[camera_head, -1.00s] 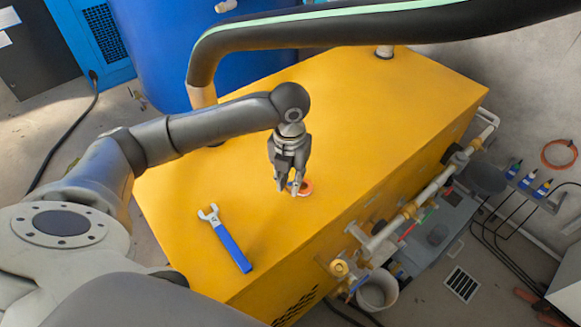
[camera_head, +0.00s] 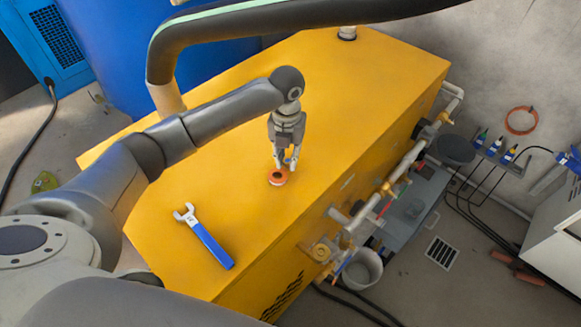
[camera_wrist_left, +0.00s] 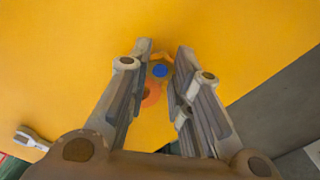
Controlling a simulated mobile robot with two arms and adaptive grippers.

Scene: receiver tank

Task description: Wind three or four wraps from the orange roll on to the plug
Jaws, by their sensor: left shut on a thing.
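My left gripper (camera_head: 286,166) points down over the yellow tank top (camera_head: 350,110), its fingers closed around a small blue piece that I take for the plug (camera_wrist_left: 160,71). In the left wrist view the plug is a blue round shape between the fingertips (camera_wrist_left: 162,68), with an orange-brown bit just past it. The orange roll (camera_head: 278,178) lies flat on the tank top just below the fingertips; part of it shows in the left wrist view (camera_wrist_left: 151,95). I cannot tell whether plug and roll touch. My right gripper is not in view.
A blue-handled wrench (camera_head: 210,242) lies on the tank top, left of the roll. A thick black hose (camera_head: 300,25) crosses the back. Pipes and valves (camera_head: 385,187) run along the tank's right side. The top around the roll is clear.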

